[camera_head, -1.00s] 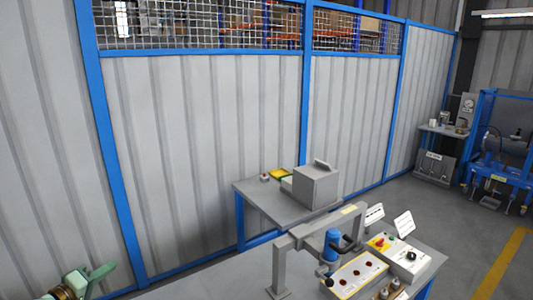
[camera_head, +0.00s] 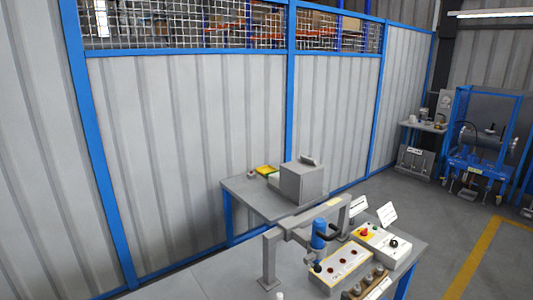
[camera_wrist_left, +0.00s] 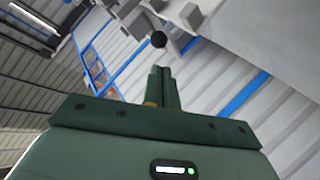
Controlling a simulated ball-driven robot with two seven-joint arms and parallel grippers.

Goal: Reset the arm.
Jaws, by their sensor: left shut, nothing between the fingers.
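My left gripper (camera_wrist_left: 163,88) shows in the left wrist view as dark green fingers pressed together with nothing between them. Beyond its tips are the grey corrugated wall, blue posts and the underside of grey bench gear. In the head view neither gripper is in sight.
A grey workbench (camera_head: 215,285) holds a grey frame (camera_head: 268,258) with a blue cylinder (camera_head: 318,238), a panel with red buttons (camera_head: 345,268) and a control box (camera_head: 385,243). Behind it a side table (camera_head: 245,203) carries a grey box (camera_head: 302,182). Open floor (camera_head: 450,230) lies at the right.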

